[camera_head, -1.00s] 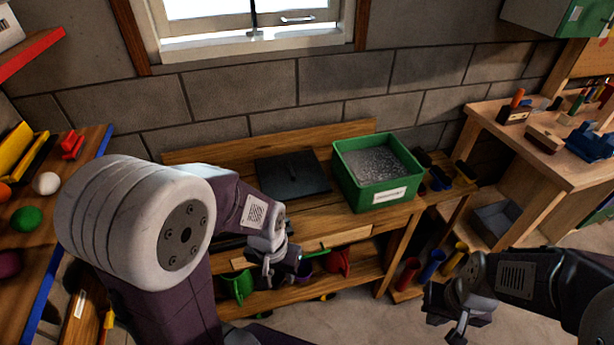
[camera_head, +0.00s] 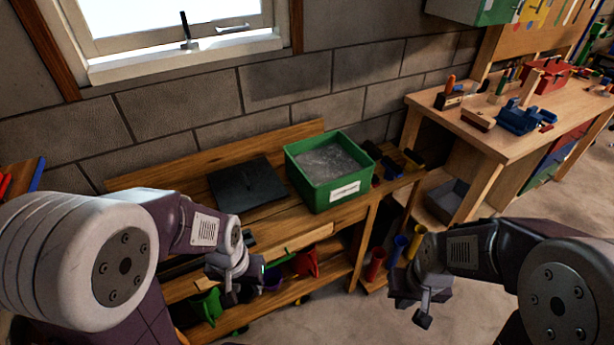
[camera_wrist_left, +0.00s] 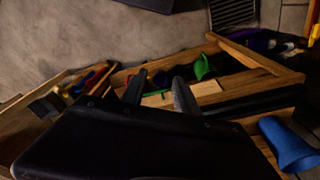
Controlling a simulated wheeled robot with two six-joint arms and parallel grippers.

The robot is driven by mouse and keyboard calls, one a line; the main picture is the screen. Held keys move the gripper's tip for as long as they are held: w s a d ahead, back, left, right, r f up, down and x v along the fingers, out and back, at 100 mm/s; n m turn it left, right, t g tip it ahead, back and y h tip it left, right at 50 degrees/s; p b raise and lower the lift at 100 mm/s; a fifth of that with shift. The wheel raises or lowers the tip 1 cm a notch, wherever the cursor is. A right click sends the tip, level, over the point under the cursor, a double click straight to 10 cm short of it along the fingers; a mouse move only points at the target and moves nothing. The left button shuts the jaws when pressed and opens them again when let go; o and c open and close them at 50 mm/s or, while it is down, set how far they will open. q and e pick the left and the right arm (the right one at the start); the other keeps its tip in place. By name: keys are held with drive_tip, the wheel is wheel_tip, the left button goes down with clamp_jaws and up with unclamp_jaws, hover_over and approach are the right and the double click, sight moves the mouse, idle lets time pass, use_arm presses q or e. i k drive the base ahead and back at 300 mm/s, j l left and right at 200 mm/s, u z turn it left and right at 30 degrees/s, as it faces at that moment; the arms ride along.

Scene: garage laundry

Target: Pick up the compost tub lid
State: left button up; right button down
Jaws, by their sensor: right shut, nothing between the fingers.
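The compost tub lid, a flat dark square panel with a low raised handle (camera_head: 247,186), lies on the wooden bench left of the green compost tub (camera_head: 321,172). The tub is open and filled with grey material, with a white label on its front. My left gripper (camera_head: 243,295) is in front of the bench, nearer to me than the lid and apart from it. In the left wrist view its two fingers (camera_wrist_left: 158,92) stand apart with nothing held between them. My right gripper (camera_head: 425,305) is shut and empty, right of the bench over the floor.
Below the bench top, a lower shelf holds green and red scoops (camera_head: 305,262). A workbench with tools (camera_head: 480,125) stands at the right. Concrete floor (camera_head: 340,320) is open in front.

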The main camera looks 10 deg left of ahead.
sight(237, 189)
drive_tip(key=i+j+z, duration=0.1)
drive_tip(key=i, duration=0.4)
drive_tip(key=i+j+z, duration=0.1)
drive_tip(key=i, duration=0.35)
